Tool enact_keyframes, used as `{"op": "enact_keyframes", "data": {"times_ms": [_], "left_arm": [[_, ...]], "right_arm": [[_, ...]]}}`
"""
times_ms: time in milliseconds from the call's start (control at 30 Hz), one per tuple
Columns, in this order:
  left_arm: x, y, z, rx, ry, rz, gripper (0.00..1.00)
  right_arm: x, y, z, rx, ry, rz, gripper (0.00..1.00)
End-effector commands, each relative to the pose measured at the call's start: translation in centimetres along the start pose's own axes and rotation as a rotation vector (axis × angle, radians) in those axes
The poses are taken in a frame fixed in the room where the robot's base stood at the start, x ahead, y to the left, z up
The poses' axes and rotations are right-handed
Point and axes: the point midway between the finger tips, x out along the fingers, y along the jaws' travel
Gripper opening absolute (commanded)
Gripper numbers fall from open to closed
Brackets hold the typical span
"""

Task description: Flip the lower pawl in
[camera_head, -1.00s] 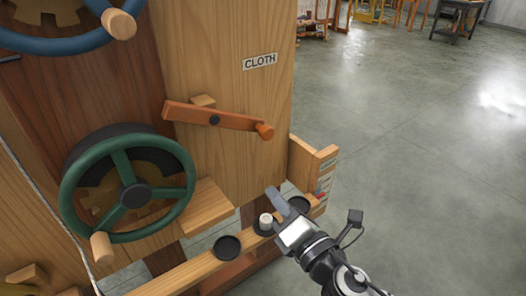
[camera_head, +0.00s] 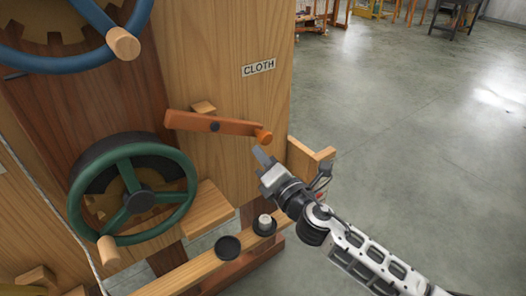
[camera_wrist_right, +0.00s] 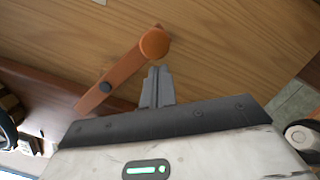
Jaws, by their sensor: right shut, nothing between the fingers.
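The lower pawl is an orange wooden lever (camera_head: 213,123) on a dark pivot, on the tall wooden post below the CLOTH label. It slopes slightly down to the right and ends in a round orange knob (camera_head: 264,137). A small wood block shows just above its middle. In the right wrist view the lever (camera_wrist_right: 115,80) and its knob (camera_wrist_right: 154,43) show just beyond my fingertips. My right gripper (camera_head: 262,156) is shut and empty, just below the knob in the head view; I cannot tell whether it touches. It also shows in the wrist view (camera_wrist_right: 157,75). My left gripper is not in view.
A green handwheel (camera_head: 135,190) with a wooden handle stands left of the lever, and a blue handwheel (camera_head: 75,50) above it. Below is a wooden rail (camera_head: 200,268) with dark round cups, one holding a pale peg (camera_head: 265,220). Open floor lies right.

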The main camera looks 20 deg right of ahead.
Motion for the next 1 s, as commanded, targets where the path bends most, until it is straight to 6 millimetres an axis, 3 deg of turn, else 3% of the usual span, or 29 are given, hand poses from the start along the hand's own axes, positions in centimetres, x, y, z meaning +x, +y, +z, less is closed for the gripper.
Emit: {"op": "enact_keyframes", "data": {"times_ms": [1000], "left_arm": [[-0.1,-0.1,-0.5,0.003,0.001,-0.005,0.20]], "right_arm": [[0.2,0.4,1.5,-0.106,-0.003,0.017,0.00]]}}
